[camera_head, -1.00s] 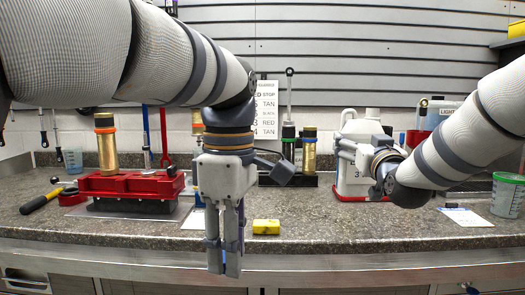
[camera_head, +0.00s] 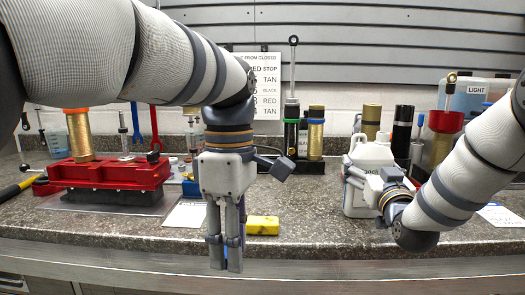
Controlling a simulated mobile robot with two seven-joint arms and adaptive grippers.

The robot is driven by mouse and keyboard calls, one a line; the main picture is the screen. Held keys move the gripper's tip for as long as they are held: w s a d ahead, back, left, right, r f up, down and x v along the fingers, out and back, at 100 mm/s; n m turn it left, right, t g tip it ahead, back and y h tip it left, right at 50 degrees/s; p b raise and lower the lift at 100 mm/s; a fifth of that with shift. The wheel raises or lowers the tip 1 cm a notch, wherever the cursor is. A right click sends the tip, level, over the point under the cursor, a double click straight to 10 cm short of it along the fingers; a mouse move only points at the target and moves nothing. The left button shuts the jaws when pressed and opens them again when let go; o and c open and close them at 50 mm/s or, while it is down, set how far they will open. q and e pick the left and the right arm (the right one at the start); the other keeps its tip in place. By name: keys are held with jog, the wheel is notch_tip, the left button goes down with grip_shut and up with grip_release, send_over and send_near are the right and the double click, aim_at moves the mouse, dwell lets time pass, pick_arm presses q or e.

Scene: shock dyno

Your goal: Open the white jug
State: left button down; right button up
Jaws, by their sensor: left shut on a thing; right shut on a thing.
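The white jug (camera_head: 357,197) stands upright on the counter, right of centre, with its handle at the upper left and dark lettering on its front. My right gripper (camera_head: 357,177) is shut at the jug's front side and covers part of it; the exact grip is hidden. The top of the jug shows a pale cap-like part (camera_head: 383,137). My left gripper (camera_head: 225,240) points down in front of the counter's front edge, left of the jug and apart from it. Its fingers are closed together with a narrow bluish piece between them, too unclear to name.
A yellow block (camera_head: 263,225) lies beside my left gripper. A red vise-like fixture (camera_head: 110,173) with a gold cylinder stands left. Shock parts (camera_head: 316,135) stand at the back, and dark and gold cylinders (camera_head: 402,130) stand behind the jug. Counter between block and jug is clear.

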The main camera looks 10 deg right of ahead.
jog(key=shift+s+r, duration=0.15)
jog(key=shift+r, duration=0.05)
jog(key=shift+f, duration=0.1)
jog(key=o, duration=2.3)
jog(key=shift+c, duration=0.2)
